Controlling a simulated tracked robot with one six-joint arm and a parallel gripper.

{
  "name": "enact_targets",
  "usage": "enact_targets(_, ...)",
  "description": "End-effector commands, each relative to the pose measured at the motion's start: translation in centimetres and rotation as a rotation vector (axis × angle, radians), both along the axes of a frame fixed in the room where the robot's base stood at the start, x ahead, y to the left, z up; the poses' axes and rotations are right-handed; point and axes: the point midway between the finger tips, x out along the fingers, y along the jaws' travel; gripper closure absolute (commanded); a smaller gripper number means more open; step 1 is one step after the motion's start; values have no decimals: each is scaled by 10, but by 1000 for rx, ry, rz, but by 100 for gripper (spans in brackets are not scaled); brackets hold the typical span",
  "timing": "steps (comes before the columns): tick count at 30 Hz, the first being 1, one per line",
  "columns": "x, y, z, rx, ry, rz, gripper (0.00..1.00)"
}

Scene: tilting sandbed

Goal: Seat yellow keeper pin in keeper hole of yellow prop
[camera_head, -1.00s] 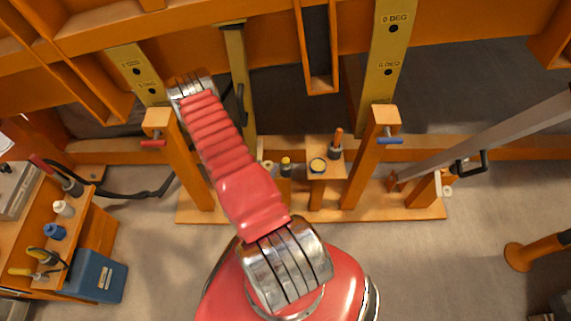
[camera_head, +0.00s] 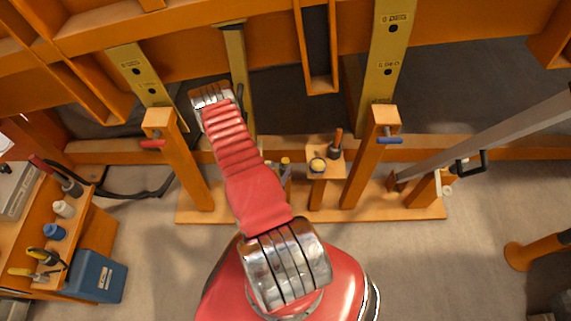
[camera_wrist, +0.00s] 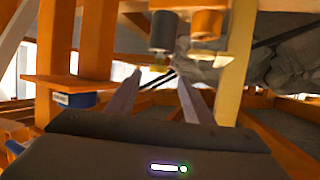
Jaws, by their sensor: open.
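The yellow prop (camera_head: 237,65) is a slanting yellow bar with a dark handle, left of centre in the head view; my arm partly covers it. I cannot make out its keeper hole. A small yellow piece, probably the yellow keeper pin (camera_wrist: 158,69), shows in the wrist view beyond and between my fingertips. My gripper (camera_wrist: 160,77) is open with nothing held. Its two grey fingers point towards that piece; I cannot tell whether they reach around it. In the head view my arm hides most of the gripper, and the area by the pin is partly covered.
A small orange shelf (camera_head: 328,151) holds a yellow-ringed cap (camera_head: 318,165) and a dark peg. Orange posts with a red handle (camera_head: 153,144) and blue handle (camera_head: 389,140) flank it.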

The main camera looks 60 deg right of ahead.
Motion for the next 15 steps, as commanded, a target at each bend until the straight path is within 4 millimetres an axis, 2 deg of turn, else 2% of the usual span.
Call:
enact_targets(9, 3, -41, -15, -1, -3, -3, 53)
enact_targets(15, 4, -55, -20, 0, -1, 0, 53)
